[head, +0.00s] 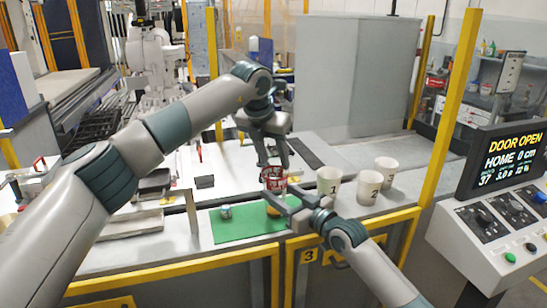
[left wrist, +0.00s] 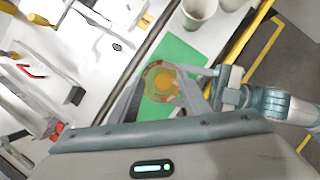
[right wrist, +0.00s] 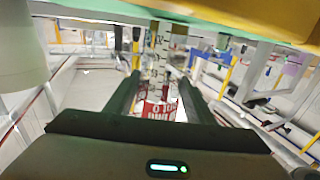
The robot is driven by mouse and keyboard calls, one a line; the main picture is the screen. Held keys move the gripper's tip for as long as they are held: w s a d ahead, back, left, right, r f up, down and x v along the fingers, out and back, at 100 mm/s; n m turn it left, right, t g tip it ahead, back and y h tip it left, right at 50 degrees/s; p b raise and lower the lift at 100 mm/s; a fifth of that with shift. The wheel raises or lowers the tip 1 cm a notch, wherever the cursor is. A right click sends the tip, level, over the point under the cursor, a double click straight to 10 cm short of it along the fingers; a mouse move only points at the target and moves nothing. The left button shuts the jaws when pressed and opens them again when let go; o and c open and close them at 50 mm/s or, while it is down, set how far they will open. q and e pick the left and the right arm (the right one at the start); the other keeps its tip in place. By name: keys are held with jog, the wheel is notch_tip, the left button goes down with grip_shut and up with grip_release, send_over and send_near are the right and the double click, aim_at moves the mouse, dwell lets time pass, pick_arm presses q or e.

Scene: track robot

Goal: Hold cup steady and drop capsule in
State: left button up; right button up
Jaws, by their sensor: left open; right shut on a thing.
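A red-and-white patterned cup (head: 273,180) is upright above the green mat (head: 235,226). My right gripper (head: 284,196) is shut on it from the lower right. In the right wrist view its red side (right wrist: 160,110) shows between the fingers. My left gripper (head: 274,165) is open just above the cup, fingers pointing down. In the left wrist view the cup's round top (left wrist: 150,88) lies between the left fingers, with orange inside its outline. I cannot tell whether that orange is a capsule in the cup or the orange thing (head: 273,211) below it.
A small grey cylinder (head: 226,212) stands on the mat's left. White cups numbered 1 (head: 328,190) and 2 (head: 369,190) and another white cup (head: 386,171) stand right of my grippers. A yellow post (head: 452,110) and control panel (head: 490,215) are at the right.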

pick_arm(q)
jog(key=shift+r, duration=0.15)
jog(key=shift+r, duration=2.85)
pick_arm(e)
jog(key=o, duration=1.3)
jog(key=shift+c, duration=0.2)
jog(key=shift+s+d, duration=0.1)
jog(key=v, duration=1.1)
jog(key=shift+s+d, duration=0.25)
jog(key=shift+d, duration=0.05)
